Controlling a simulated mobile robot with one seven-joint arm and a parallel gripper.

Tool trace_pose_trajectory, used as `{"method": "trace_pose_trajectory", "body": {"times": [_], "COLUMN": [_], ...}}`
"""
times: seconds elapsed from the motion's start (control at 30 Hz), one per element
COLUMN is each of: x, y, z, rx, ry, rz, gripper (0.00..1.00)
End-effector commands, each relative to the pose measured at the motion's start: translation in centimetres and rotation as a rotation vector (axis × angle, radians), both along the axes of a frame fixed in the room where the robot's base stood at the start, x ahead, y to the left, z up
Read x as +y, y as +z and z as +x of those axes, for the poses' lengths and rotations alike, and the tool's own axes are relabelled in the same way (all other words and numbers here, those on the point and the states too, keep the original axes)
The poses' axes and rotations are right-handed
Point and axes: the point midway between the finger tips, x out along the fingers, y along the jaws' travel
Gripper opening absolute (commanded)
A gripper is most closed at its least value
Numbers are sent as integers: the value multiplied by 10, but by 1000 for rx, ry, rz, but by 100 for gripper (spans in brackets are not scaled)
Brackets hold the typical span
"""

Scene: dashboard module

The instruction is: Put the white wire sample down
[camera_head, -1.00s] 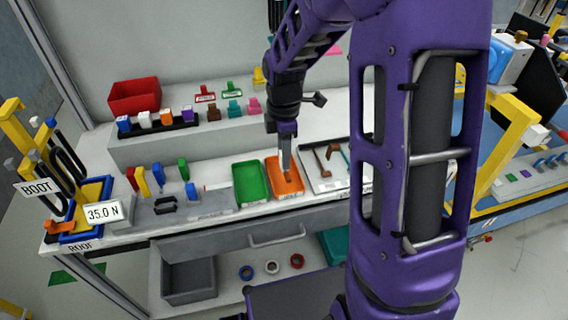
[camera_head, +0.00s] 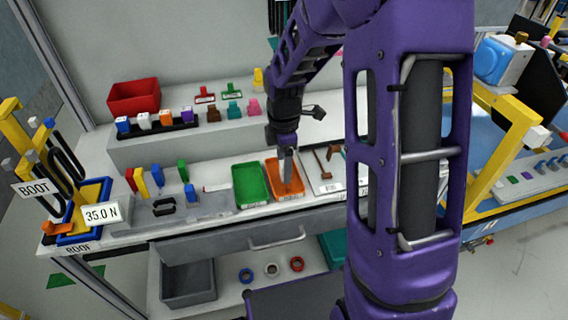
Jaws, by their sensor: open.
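My gripper (camera_head: 288,179) points down with its fingertips low over the orange tray (camera_head: 271,166) on the workbench. It is open. I cannot make out a white wire sample between or below the fingers; the fingers hide part of the tray floor. A small whitish strip with a red end (camera_head: 214,188) lies left of the green tray (camera_head: 250,184), but it is too small to identify.
The green tray stands close left of the orange one. A white tray with brown-handled tools (camera_head: 326,160) is close right. A raised shelf with coloured blocks and a red bin (camera_head: 134,97) stands behind.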

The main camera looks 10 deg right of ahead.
Motion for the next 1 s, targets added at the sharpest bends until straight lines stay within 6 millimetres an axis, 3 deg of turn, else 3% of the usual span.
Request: {"method": "trace_pose_trajectory", "body": {"times": [0.17, 0.5, 0.7, 1.0], "x": [0, 0, 0, 0], "y": [13, 85, 114, 123], "z": [1, 1, 1, 0], "rx": [-3, -5, -3, 1], "ry": [0, -1, 0, 0], "rz": [0, 0, -1, 0], "gripper": [68, 68, 68, 68]}}
